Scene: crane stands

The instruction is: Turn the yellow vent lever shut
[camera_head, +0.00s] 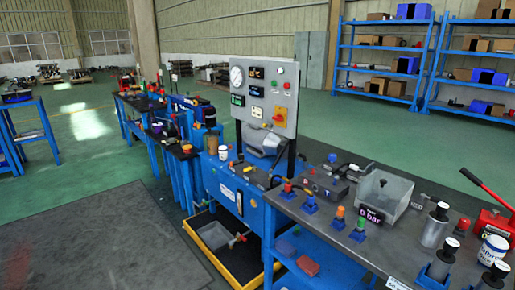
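I cannot pick out the yellow vent lever with certainty. A small yellow part (247,169) shows on top of the blue bench unit (233,192) below the panel, too small to tell its shape or whether it is turned open or shut. A red and yellow switch (278,119) sits low on the right of the grey upright panel (262,95). My gripper is not in view, and nothing in the frame shows it holding anything.
A dark-topped bench (335,215) at the right carries blue stands with orange and green caps, a clear box (385,192), cylinders and a red-handled pump (490,215). A yellow-rimmed tray (256,281) sits on the floor. A dark floor mat (90,240) at left is clear.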

